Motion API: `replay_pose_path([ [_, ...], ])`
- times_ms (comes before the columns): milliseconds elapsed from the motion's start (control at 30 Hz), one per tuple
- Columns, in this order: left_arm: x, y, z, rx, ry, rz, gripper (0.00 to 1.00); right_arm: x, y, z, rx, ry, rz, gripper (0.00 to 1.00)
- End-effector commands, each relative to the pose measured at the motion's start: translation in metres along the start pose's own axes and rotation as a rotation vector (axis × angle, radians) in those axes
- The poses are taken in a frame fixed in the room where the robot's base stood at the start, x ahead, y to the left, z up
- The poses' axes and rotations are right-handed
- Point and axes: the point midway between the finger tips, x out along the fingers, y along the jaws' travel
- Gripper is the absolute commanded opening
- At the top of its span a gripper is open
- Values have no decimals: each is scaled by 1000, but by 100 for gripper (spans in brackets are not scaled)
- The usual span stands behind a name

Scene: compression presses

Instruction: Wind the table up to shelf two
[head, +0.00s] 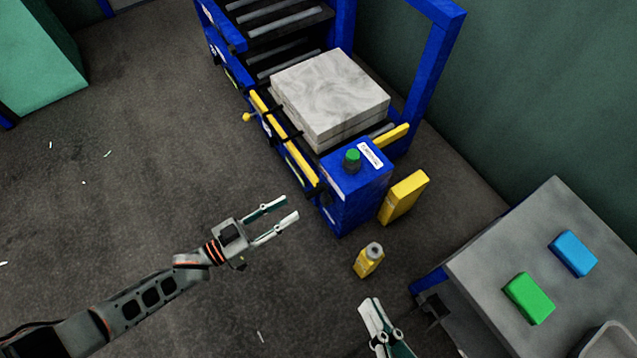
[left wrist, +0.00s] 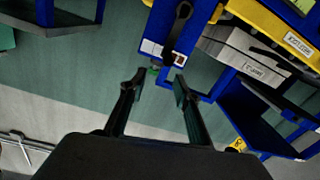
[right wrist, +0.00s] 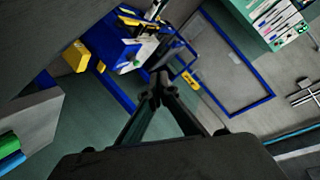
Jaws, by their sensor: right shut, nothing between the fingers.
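The blue-framed press (head: 425,85) stands at the back centre, with a roller table carrying a pale marbled slab block (head: 335,90). A blue box (head: 350,190) with a green knob (head: 352,158) is at its near end. In the left wrist view a dark handle-like part (left wrist: 178,28) lies against a blue panel with a white label (left wrist: 160,50). My left gripper (head: 291,206) is open and empty, left of the blue box and apart from it. My right gripper (head: 372,306) is shut and empty at the bottom of the head view; its fingertips meet in the right wrist view (right wrist: 156,88). Shelf markings are not readable.
A yellow bottle (head: 368,261) and a yellow block (head: 403,197) stand on the floor near the blue box. A grey table (head: 490,262) at right holds a green block (head: 529,298) and a blue block (head: 573,253). The floor at left is mostly clear.

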Motion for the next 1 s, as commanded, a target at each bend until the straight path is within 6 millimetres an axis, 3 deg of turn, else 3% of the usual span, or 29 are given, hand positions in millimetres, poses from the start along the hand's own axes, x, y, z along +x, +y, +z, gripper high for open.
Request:
replay_pose_path([
  [33,-6,-4,20,-17,-12,10,32,1,4,7,26,-9,7,0],
  [100,-6,-10,21,-20,-9,25,32,2,2,4,43,1,4,0],
  [267,0,-17,18,-19,-1,38,32,3,0,-1,66,15,1,0],
  [700,61,-14,18,-20,0,37,32,5,-7,4,187,34,-4,0],
  [1000,74,-14,15,-18,1,37,32,5,-9,2,221,44,-7,0],
])
